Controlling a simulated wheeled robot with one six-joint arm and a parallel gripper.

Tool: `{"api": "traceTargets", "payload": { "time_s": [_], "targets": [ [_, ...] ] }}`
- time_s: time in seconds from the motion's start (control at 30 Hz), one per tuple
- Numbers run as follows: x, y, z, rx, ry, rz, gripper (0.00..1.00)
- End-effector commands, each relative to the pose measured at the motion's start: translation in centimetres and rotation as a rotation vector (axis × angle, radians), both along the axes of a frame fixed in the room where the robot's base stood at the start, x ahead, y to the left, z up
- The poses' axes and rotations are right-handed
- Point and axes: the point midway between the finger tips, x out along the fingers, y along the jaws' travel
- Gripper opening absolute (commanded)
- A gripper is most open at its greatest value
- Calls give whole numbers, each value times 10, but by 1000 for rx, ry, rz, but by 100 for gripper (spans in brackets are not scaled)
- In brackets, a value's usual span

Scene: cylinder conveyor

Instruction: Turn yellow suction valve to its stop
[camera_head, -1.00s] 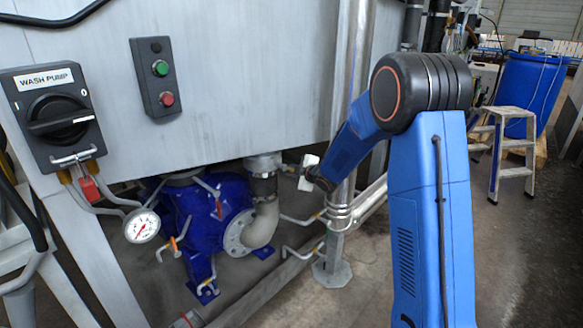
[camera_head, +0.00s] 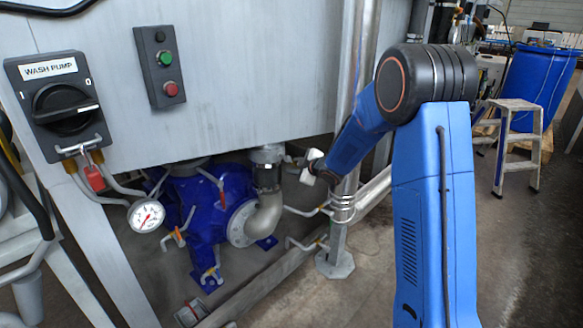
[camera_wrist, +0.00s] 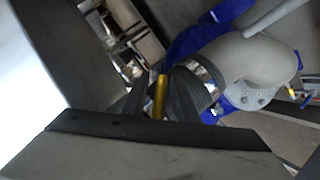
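A short yellow bar (camera_wrist: 160,96), which looks like a valve handle, stands upright just beyond the dark front edge of my gripper (camera_wrist: 160,128) in the wrist view. Its lower end is hidden, and I cannot tell whether my gripper touches it. In the head view my gripper (camera_head: 311,167) shows only as a small pale end beside the steel post, right of the grey pipe elbow. Its fingers cannot be made out.
The blue pump (camera_head: 207,205) and grey elbow (camera_head: 264,217) sit under the steel cabinet (camera_head: 240,75). The steel post (camera_head: 355,80) stands close to my arm. A pressure gauge (camera_head: 146,215) hangs left. A step stool (camera_head: 516,140) and blue barrel (camera_head: 540,85) stand right.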

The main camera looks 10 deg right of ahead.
Motion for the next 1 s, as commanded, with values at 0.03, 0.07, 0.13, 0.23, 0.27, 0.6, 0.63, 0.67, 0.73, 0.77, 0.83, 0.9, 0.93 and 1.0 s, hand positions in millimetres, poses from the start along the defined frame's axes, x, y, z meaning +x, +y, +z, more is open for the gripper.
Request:
{"api": "traceTargets", "payload": {
  "time_s": [0.03, 0.07, 0.13, 0.23, 0.27, 0.6, 0.63, 0.67, 0.73, 0.77, 0.83, 0.9, 0.93, 1.0],
  "targets": [
    [0, 0, 0, 0, 0, 0, 32],
    [0, 0, 0, 0, -1, -1, 32],
    [0, 0, 0, 0, -1, -1, 32],
    [0, 0, 1, 1, -1, 0, 32],
    [0, 0, 1, 1, -1, 0, 32],
    [-25, -14, 14, 0, -3, -1, 32],
    [-30, -17, 17, 0, -4, -2, 32],
    [-34, -19, 19, 1, -4, -2, 32],
    [-46, -24, 24, 0, -3, -1, 32],
    [-50, -27, 27, 0, -4, -2, 32],
    [-61, -33, 32, 0, -4, -1, 32],
    [-72, -38, 37, 0, -3, -2, 32],
    [-76, -41, 39, 0, -3, -2, 32],
    [-87, -46, 44, -1, -3, -3, 32]
  ]
}}
